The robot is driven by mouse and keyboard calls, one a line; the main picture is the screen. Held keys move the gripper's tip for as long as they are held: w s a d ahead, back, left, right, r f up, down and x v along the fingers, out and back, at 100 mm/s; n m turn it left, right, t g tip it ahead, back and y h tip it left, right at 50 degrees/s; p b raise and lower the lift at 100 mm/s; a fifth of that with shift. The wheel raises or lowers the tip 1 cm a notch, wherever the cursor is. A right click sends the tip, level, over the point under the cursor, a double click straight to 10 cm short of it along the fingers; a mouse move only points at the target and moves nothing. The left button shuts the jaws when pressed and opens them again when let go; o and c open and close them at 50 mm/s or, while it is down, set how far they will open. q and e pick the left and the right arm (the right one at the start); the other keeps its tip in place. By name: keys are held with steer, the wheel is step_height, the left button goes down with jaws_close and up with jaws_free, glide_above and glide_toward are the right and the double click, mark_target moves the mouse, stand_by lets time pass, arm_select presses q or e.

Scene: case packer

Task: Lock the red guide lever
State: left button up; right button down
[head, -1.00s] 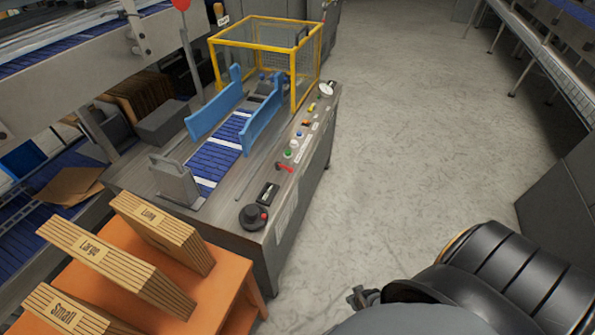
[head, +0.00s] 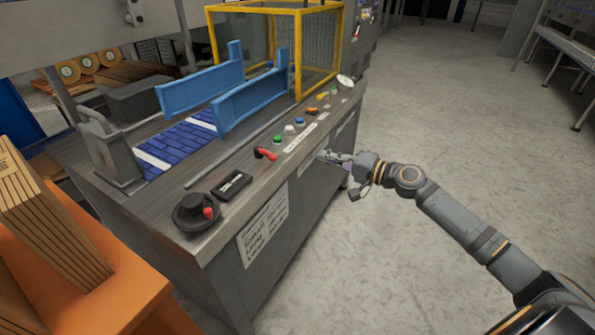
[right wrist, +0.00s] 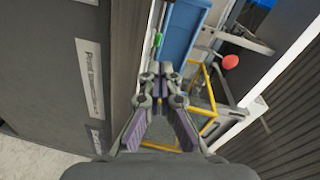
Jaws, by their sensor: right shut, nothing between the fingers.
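The red guide lever (head: 265,154) lies on the near strip of the machine top, between the black display and the green button. In the head view my right gripper (head: 326,155) is to the right of the lever, apart from it, by the machine's front edge. The right wrist view shows this gripper (right wrist: 160,72) with its fingertips together and nothing between them. I cannot make out the red lever in the right wrist view. My left gripper is not in view.
A black knob (head: 195,212) with a red mark and a black display (head: 234,184) sit left of the lever. Several buttons, including a green one (head: 278,139), line the edge to its right. Blue guide rails (head: 262,98) and a yellow cage (head: 296,50) stand behind.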

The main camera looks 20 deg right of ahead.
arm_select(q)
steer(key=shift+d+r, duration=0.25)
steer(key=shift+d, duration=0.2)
arm_select(e)
steer(key=shift+s+a+r+y, duration=0.3)
steer(key=shift+a+r+y, duration=0.35)
steer(key=shift+r, duration=0.2)
